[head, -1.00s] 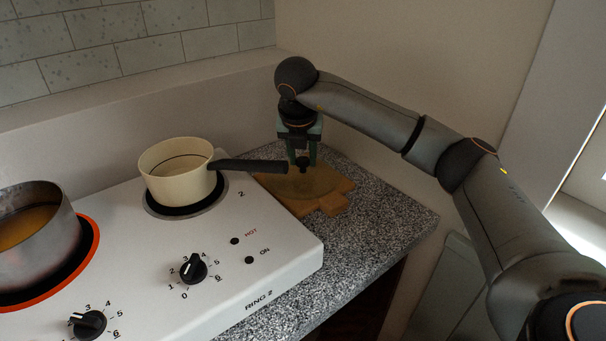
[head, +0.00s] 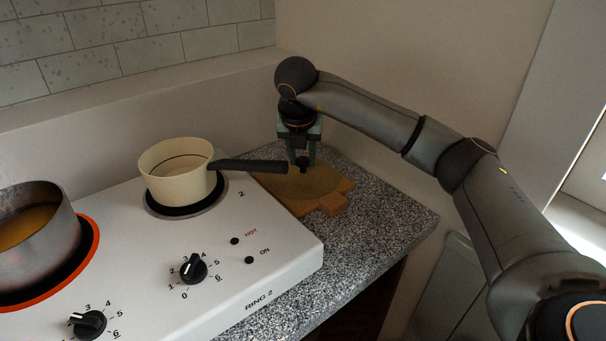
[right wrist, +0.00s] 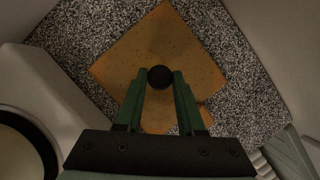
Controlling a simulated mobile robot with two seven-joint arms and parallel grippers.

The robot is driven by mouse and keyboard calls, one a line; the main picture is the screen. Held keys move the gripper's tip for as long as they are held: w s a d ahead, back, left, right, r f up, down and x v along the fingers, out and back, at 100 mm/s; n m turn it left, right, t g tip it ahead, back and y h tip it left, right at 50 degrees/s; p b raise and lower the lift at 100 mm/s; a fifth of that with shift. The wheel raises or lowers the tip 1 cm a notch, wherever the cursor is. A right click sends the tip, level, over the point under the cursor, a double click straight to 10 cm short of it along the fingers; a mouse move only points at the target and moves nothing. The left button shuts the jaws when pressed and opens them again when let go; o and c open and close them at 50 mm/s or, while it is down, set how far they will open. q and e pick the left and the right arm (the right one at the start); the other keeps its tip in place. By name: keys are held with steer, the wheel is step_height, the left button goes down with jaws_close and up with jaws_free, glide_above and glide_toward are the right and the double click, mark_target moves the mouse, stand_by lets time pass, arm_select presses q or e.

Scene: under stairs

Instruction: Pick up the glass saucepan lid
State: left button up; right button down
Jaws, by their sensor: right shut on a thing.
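The glass saucepan lid (head: 316,181) is see-through and lies on a wooden board on the worktop, right of the hob. Its round black knob (right wrist: 160,77) stands up between my right fingertips. My right gripper (head: 302,161) points down from above and is shut on the knob; it also shows in the right wrist view (right wrist: 159,80). The glass is hard to make out against the board, and I see no clear gap under it. My left gripper is in neither view.
The wooden board (right wrist: 185,35) lies on a speckled worktop (head: 385,213) in the corner by the walls. A cream saucepan (head: 178,190) stands on the hob, its dark handle (head: 250,166) reaching close to my right gripper. A steel pot (head: 38,245) stands at left.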

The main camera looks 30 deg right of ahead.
mark_target(302, 161)
steer(key=shift+r, duration=0.1)
stand_by(0.3)
step_height(302, 161, up, 10)
stand_by(0.4)
steer(key=c, duration=1.1)
jaws_free()
jaws_close()
steer(key=shift+p, duration=0.3)
